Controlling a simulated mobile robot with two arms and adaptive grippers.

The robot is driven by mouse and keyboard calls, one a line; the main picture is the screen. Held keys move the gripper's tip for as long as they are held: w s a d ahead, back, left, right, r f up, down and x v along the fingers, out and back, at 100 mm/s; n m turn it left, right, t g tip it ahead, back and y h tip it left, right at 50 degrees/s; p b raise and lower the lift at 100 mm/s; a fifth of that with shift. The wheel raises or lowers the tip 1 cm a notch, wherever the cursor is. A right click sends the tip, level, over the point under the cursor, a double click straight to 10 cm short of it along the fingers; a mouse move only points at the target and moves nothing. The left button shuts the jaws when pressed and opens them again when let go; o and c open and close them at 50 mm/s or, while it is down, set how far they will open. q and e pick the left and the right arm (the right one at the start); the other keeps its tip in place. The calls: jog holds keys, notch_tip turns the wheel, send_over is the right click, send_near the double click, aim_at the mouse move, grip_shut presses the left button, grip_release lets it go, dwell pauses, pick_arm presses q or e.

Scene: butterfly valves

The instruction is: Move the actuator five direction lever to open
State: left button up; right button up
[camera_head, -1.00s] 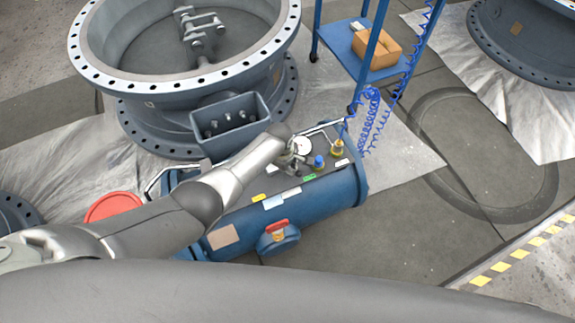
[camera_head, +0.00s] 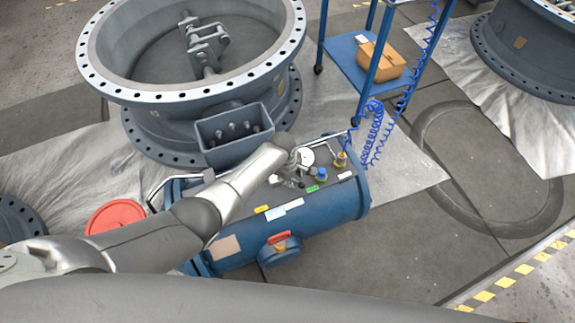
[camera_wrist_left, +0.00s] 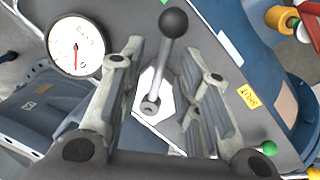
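The blue actuator tank (camera_head: 330,207) with a dark top panel lies left of centre in the head view. My left gripper (camera_head: 297,176) is over the panel, largely hiding the lever there. In the left wrist view the lever (camera_wrist_left: 164,70) has a metal stem and black ball knob, rising from a white base plate. My left gripper (camera_wrist_left: 163,75) is open, with one finger on each side of the stem and visible gaps between. My right gripper is not visible.
A round gauge (camera_wrist_left: 76,46) stands left of the fingers. A large flanged valve (camera_head: 270,75) is behind the tank. A blue cart (camera_head: 347,60) holds a box.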

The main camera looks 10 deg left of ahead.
pick_arm(q)
notch_tip(320, 180, up, 11)
jog(key=s+a, duration=0.1)
jog(key=s, duration=0.1)
jog(key=shift+f, duration=0.2)
jog(key=shift+a, duration=0.1)
dwell(0.6)
jog(key=s+a+r+m+t, duration=0.1)
jog(key=s+a+r+m, duration=0.3)
jog(key=s, duration=0.5)
jog(key=s+a+r+m, duration=0.1)
jog(key=s+a+m, duration=0.45)
jog(key=s, duration=0.35)
jog(key=s+a+r+m+t, duration=0.1)
jog(key=s+a+r+m, duration=0.3)
jog(key=s, duration=0.5)
notch_tip(320, 180, down, 27)
jog(key=m+g, duration=0.1)
jog(key=g, duration=0.1)
jog(key=s+a+f+g+y, duration=0.1)
jog(key=s+a+f, duration=0.2)
jog(key=s+f, duration=1.3)
jog(key=shift+s+a+f, duration=0.15)
jog(key=shift+s+a, duration=0.05)
jog(key=shift+s, duration=0.75)
